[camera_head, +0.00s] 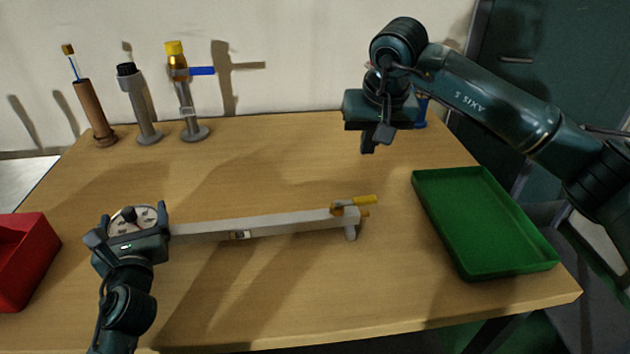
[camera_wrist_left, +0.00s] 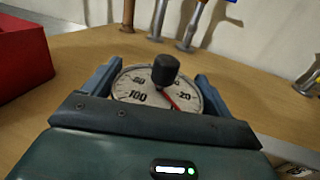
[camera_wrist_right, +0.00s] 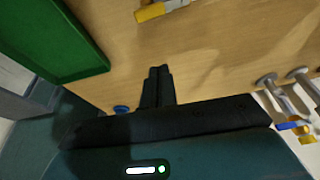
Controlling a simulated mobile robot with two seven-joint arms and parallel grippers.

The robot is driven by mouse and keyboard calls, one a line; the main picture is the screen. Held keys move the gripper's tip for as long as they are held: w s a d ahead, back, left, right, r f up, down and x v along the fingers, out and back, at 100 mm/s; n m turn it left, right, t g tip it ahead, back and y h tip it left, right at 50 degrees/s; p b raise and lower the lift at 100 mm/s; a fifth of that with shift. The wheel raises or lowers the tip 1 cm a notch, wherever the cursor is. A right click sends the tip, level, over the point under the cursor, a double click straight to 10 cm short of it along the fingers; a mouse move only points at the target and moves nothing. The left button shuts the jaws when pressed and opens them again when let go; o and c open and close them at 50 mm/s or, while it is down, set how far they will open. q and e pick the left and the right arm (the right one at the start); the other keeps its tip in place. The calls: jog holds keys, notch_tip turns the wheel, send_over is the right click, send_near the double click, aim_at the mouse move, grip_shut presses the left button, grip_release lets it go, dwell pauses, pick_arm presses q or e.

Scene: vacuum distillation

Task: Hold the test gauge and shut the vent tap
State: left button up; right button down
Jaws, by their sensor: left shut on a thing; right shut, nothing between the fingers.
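The round test gauge (camera_head: 124,228), with a white dial, red needle and black knob, sits at the left end of a long grey bar (camera_head: 265,225). My left gripper (camera_head: 133,216) is shut on its sides; the dial also shows between the fingers in the left wrist view (camera_wrist_left: 135,88). The vent tap (camera_head: 363,200), with a yellow lever and brass body, is at the bar's right end. Its lever points right, roughly along the bar. It shows at the top of the right wrist view (camera_wrist_right: 152,12). My right gripper (camera_head: 368,148) is shut and empty, above and behind the tap, apart from it.
A green tray (camera_head: 480,225) lies on the right of the table and a red bin (camera_head: 22,260) at the left edge. Several stands hold tools at the back left, one with a blue lever (camera_head: 202,71). A blue-based item (camera_head: 421,115) is partly hidden behind my right gripper.

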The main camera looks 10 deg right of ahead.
aim_at(356, 201)
jog(key=shift+n, duration=0.4)
jog(key=shift+w+f, duration=0.1)
jog(key=x, duration=1)
jog(key=shift+f, duration=0.1)
jog(key=s, duration=0.2)
jog(key=shift+s+d, duration=0.1)
jog(key=shift+s, duration=0.2)
jog(key=shift+s+r, duration=0.25)
jog(key=shift+s, duration=0.5)
